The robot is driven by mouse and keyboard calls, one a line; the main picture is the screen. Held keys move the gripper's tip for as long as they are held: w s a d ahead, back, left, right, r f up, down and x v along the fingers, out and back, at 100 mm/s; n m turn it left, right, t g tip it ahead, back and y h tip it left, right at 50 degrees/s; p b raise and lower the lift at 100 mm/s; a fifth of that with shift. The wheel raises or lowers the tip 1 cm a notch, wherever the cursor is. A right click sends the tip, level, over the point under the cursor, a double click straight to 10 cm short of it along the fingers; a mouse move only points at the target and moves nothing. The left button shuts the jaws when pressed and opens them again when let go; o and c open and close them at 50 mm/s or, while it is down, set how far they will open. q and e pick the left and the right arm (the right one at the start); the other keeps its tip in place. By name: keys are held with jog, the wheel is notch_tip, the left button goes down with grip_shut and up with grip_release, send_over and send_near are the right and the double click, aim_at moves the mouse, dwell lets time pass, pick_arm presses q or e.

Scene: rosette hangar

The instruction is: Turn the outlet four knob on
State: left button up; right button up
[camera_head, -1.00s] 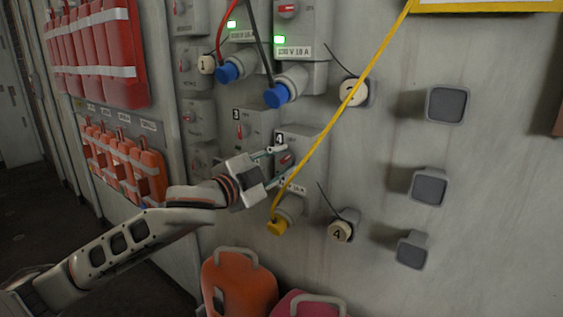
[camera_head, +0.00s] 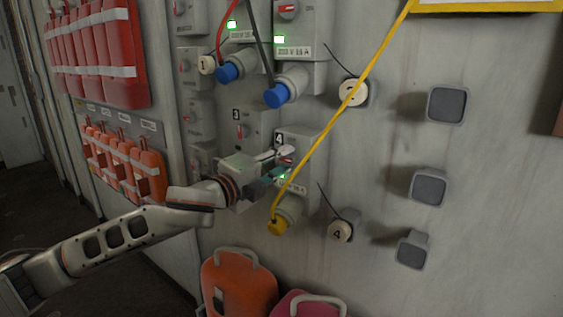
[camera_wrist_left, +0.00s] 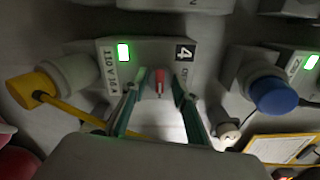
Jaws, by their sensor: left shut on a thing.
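Outlet four (camera_head: 304,145) is a grey box on the wall marked 4, with a yellow plug (camera_head: 279,226) in its lower socket. Its red knob (camera_head: 286,160) looks roughly level in the head view. In the left wrist view the knob (camera_wrist_left: 160,78) stands between the two fingers. My left gripper (camera_head: 279,163) is at the front of the box, shut on the knob; its fingers also show in the left wrist view (camera_wrist_left: 157,91). The green lamp (camera_wrist_left: 123,53) on outlet four is lit. My right gripper is not in view.
Outlet three (camera_head: 252,127) is left of outlet four, its red knob upright. Two outlets above have blue plugs (camera_head: 277,95) and lit green lamps. A yellow cable (camera_head: 345,105) slants up across the wall to the right. Orange and pink cases (camera_head: 240,283) stand below.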

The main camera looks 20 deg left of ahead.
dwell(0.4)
pick_arm(q)
jog(key=o, duration=1.1)
jog(key=v, duration=1.2)
